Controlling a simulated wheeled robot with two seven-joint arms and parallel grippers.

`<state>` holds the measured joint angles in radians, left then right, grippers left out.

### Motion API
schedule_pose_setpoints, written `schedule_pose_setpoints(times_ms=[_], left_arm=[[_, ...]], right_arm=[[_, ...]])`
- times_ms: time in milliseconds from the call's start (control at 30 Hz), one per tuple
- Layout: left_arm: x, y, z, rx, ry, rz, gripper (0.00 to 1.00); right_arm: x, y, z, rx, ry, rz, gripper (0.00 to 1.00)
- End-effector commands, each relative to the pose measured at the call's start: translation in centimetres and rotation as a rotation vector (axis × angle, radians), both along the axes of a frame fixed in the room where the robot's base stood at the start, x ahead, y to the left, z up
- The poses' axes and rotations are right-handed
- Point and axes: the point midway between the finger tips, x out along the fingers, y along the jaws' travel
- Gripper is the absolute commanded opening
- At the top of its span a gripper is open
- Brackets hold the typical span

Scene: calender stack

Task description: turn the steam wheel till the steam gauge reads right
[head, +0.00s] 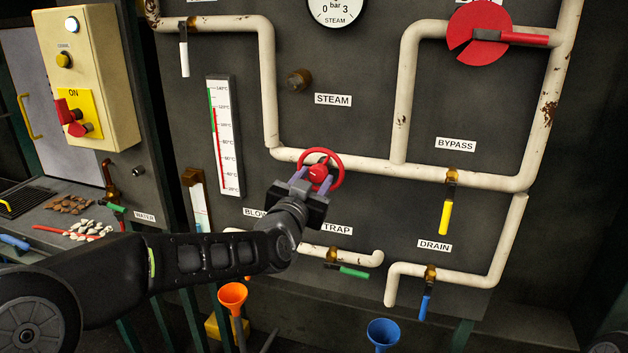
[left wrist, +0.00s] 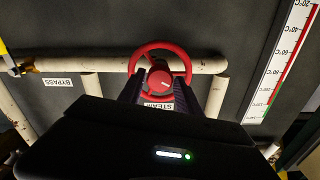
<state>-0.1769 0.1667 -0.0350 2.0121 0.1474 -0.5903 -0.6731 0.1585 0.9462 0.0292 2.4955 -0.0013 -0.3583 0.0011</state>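The red steam wheel (head: 337,163) sits on the white pipe below the STEAM label, in the middle of the head view. My left gripper (head: 311,184) is at the wheel, its two fingers apart on either side of the hub. The left wrist view shows the wheel's rim (left wrist: 160,45) beyond the fingertips (left wrist: 160,86) and the hub between them. I cannot tell whether the fingers touch the hub. The steam gauge (head: 336,12) is cut off by the top edge; its 0 and 3 marks show, but no needle. My right gripper is out of view.
A red disc (head: 476,52) is at upper right. Orange (head: 233,296) and blue (head: 383,333) funnels stand below.

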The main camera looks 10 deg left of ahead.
Motion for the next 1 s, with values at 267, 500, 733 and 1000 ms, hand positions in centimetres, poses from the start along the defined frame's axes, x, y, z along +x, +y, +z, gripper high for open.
schedule_pose_setpoints(times_ms=[267, 500, 733, 1000], left_arm=[[-0.01, -0.01, 0.01, 0.0, 0.0, 0.0, 0.17], [-0.02, -0.01, 0.01, 0.0, 0.0, 0.0, 0.0], [-0.02, -0.02, 0.0, 0.079, -0.005, 0.0, 0.0], [-0.01, 0.02, 0.02, 0.297, -0.019, 0.0, 0.0]], right_arm=[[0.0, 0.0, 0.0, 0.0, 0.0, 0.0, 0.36], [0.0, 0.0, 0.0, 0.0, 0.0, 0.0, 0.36], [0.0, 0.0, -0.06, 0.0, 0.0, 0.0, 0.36], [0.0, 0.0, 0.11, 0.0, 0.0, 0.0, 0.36]])
